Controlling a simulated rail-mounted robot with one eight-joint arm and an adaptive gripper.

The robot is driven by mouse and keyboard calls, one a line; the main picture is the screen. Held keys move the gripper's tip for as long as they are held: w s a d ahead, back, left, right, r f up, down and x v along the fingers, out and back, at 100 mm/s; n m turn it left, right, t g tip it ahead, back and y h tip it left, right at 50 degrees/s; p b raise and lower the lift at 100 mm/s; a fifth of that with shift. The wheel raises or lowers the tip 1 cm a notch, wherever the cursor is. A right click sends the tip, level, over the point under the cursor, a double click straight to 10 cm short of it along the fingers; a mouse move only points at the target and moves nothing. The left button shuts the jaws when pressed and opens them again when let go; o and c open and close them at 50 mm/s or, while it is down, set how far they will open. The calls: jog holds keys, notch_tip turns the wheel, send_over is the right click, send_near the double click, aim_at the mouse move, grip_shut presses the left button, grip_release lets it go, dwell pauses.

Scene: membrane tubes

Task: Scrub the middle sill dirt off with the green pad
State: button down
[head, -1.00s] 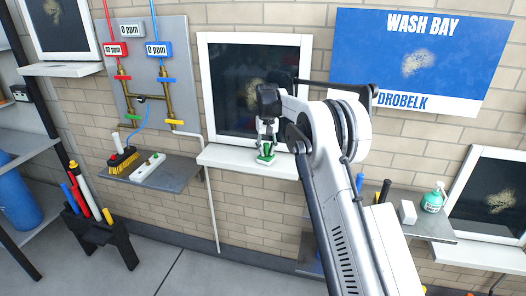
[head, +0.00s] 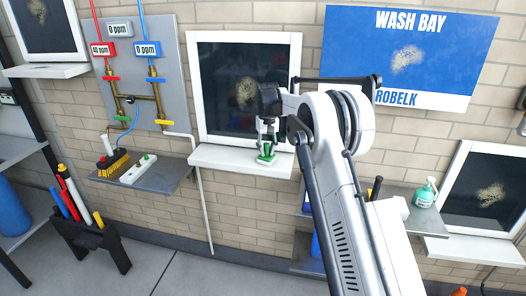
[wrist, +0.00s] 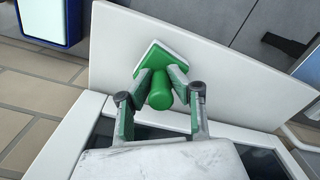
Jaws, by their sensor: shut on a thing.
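The green pad (head: 265,158) has a white layer along its underside and a green knob handle (wrist: 160,95). It rests on or just above the white middle sill (head: 225,157), towards the sill's right end; I cannot tell whether it touches. My gripper (head: 267,146) is shut on the handle from above. In the wrist view my gripper (wrist: 160,88) has one finger on each side of the knob. The wrist view shows the bare sill (wrist: 235,75) beside the pad. No dirt shows clearly on the visible part of this sill.
The dark middle window (head: 222,90) with a tan smudge stands behind the sill. A shelf (head: 165,180) at left holds a brush (head: 114,163). A spray bottle (head: 425,193) stands on the right shelf. A rack of tools (head: 85,220) stands at lower left.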

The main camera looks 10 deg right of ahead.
jog(key=shift+s+d, duration=0.1)
jog(key=shift+d, duration=0.05)
jog(key=shift+w+a, duration=0.35)
jog(key=shift+a, duration=0.35)
jog(key=shift+w+a, duration=0.3)
jog(key=shift+a, duration=0.35)
jog(key=shift+w+a, duration=0.35)
jog(key=shift+a, duration=0.35)
jog(key=shift+w+a, duration=0.3)
jog(key=shift+a, duration=0.4)
jog(key=shift+w+a+p, duration=0.3)
jog(key=shift+w+a, duration=0.05)
jog(key=shift+a, duration=0.3)
jog(key=shift+w+a+p, duration=0.25)
jog(key=shift+w+a, duration=0.05)
jog(key=shift+a, duration=0.35)
jog(key=shift+w+a+p, duration=0.2)
jog(key=shift+w+a, duration=0.1)
jog(key=shift+a, duration=0.35)
jog(key=shift+w+a+p, duration=0.15)
jog(key=shift+w+a, duration=0.1)
jog(key=shift+a, duration=0.35)
